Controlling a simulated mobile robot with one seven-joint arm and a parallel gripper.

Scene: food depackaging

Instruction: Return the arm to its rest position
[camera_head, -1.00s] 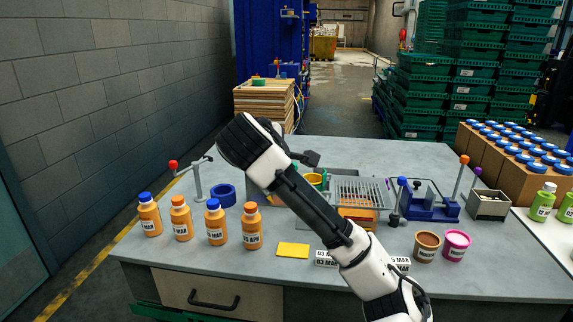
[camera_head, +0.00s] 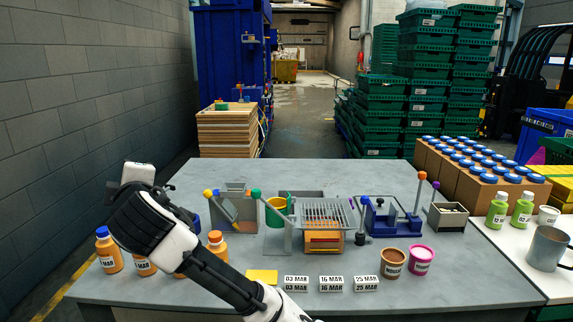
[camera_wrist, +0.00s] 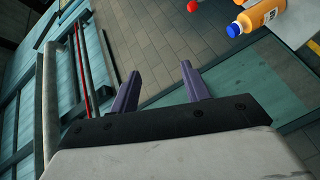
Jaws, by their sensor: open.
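My arm reaches up from the bottom of the head view, across the left part of the grey table (camera_head: 400,285). Its wrist hangs over the left end of the table and hides part of the bottle row behind it. In the wrist view, my gripper (camera_wrist: 158,85) shows two purple fingers, spread apart with nothing between them. Beyond the fingers are the floor and a table edge. An orange bottle (camera_wrist: 258,16) with a blue cap lies at the top right of that view, apart from the fingers.
Orange bottles (camera_head: 109,252) stand at the table's left. Date blocks (camera_head: 331,284), a yellow sponge-like piece (camera_head: 262,276) and two tubs (camera_head: 393,263) line the front. Lever fixtures and a grill rack (camera_head: 326,212) stand behind. Green crates (camera_head: 375,110) are stacked beyond the table.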

